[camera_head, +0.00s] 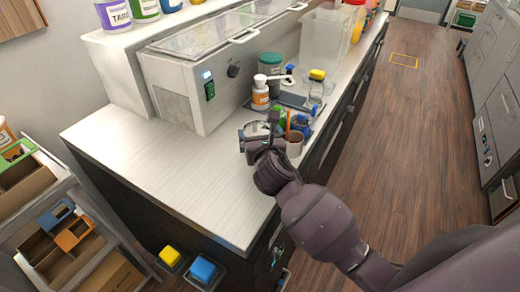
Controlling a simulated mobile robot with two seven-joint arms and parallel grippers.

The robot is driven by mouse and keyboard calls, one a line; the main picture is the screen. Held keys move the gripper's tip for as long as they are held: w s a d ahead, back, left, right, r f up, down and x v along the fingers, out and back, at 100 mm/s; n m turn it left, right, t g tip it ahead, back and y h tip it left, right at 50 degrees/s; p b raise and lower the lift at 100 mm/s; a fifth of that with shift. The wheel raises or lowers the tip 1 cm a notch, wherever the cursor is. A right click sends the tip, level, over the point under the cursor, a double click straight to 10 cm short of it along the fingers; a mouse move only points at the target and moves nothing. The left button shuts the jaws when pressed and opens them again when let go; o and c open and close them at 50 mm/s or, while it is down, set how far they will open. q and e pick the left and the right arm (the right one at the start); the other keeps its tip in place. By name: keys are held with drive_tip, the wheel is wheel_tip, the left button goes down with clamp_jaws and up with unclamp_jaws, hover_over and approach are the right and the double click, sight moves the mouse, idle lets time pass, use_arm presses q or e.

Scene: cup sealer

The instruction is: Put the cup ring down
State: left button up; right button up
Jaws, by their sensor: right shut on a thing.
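My right gripper (260,138) is over the right part of the white counter (165,150). It is shut on what looks like the cup ring (259,127), a thin pale hoop at the fingertips. The gripper hides part of the ring, and I cannot tell whether the ring touches the counter. My left gripper is not in view.
A grey sealer machine (180,92) stands behind the gripper. An orange-labelled bottle (260,94), a teal-lidded jar (270,66) and a brown cup (295,145) crowd the area beside and behind the gripper. The counter's front left is clear.

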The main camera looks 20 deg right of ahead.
drive_tip(key=shift+f+b, duration=0.5)
drive_tip(key=shift+f, duration=1.8)
drive_tip(key=shift+f, duration=0.1)
drive_tip(key=o, duration=0.7)
